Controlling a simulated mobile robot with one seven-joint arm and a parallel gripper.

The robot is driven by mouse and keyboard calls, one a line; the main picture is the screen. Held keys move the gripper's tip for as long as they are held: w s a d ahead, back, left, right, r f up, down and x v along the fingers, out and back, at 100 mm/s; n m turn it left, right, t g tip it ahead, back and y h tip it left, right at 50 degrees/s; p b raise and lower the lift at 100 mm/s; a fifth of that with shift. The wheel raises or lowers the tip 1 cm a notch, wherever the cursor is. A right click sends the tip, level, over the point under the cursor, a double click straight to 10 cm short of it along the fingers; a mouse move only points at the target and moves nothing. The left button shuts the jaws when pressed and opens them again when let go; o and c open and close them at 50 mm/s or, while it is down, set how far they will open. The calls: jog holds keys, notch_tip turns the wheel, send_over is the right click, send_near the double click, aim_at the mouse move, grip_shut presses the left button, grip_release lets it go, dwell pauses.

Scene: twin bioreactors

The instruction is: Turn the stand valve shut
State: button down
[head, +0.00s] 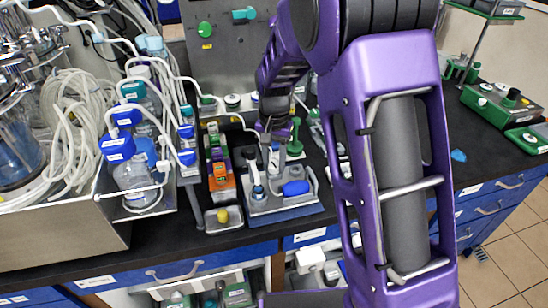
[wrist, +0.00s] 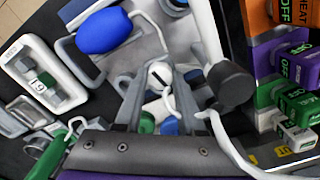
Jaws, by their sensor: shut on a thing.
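The stand (head: 290,207) is a grey-blue tray-like base on the dark bench in the head view. My gripper (head: 273,148) points down over it, beside a black-topped post. In the wrist view my gripper (wrist: 160,85) has its two grey fingers closed around a small white round part with a dark slot mark, which I take to be the stand valve (wrist: 160,73). The valve's lower body is partly hidden by the fingers. I cannot tell from the slot how far it is turned.
A blue oval object (head: 296,188) lies on the stand; a black knob (wrist: 231,83) stands close right of my fingers. An orange and green switch block (head: 220,175) is left of the stand. Blue-capped bottles (head: 117,147) and looped tubing crowd the left. A small tray holds a yellow object (head: 222,215).

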aim_at(274, 165)
jog(key=shift+m+p, duration=0.35)
jog(key=shift+m, duration=0.85)
jog(key=c, duration=0.5)
grip_release()
jog(key=shift+r, duration=0.1)
notch_tip(274, 165, up, 17)
jog(key=p, duration=0.2)
jog(key=shift+r, duration=0.15)
